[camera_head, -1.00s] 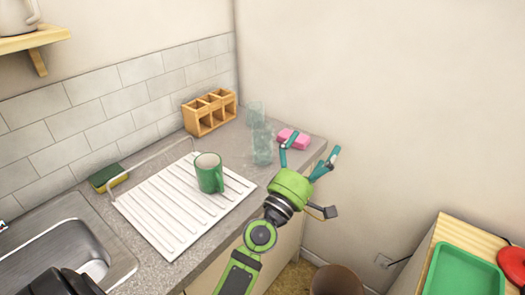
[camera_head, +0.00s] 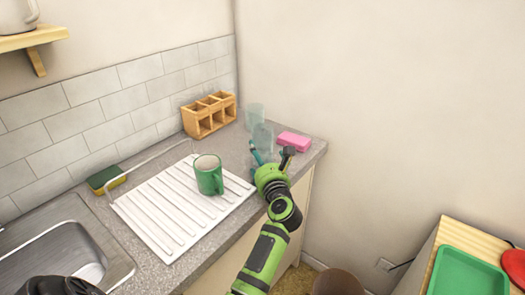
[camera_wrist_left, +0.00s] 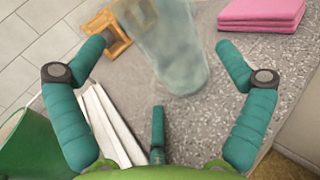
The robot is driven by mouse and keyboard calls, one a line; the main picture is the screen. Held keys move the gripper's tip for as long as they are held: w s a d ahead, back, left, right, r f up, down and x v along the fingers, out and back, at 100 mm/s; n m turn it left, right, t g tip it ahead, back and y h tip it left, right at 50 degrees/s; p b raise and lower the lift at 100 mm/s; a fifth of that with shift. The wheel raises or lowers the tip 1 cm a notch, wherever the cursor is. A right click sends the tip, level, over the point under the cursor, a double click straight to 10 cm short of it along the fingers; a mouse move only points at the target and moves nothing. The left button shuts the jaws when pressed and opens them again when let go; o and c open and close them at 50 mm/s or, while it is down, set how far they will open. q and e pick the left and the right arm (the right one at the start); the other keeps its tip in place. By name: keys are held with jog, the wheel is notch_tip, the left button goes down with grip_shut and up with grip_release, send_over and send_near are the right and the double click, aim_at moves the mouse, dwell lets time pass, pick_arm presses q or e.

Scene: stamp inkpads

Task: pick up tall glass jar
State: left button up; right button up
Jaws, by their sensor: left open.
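A tall clear glass jar (camera_head: 262,136) stands on the grey counter, its lower part hidden behind my left gripper in the head view. It also shows in the left wrist view (camera_wrist_left: 172,50), beyond and between my spread fingers. My left gripper (camera_head: 271,154) is open and empty, close in front of the jar. In the left wrist view its two outer teal fingers (camera_wrist_left: 158,52) are wide apart, with a third finger at the bottom. I cannot tell whether any finger touches the jar.
A green mug (camera_head: 209,176) stands on the white drainboard (camera_head: 165,222) to the left. A wooden holder (camera_head: 208,118) is at the wall.

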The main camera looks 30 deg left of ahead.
pick_arm(q)
jog(key=x, duration=0.7)
jog(key=shift+w+a+r, duration=0.15)
jog(key=shift+a+r, duration=0.05)
jog(key=shift+c, duration=0.4)
jog(key=shift+r, duration=0.1)
jog(key=c, duration=1.2)
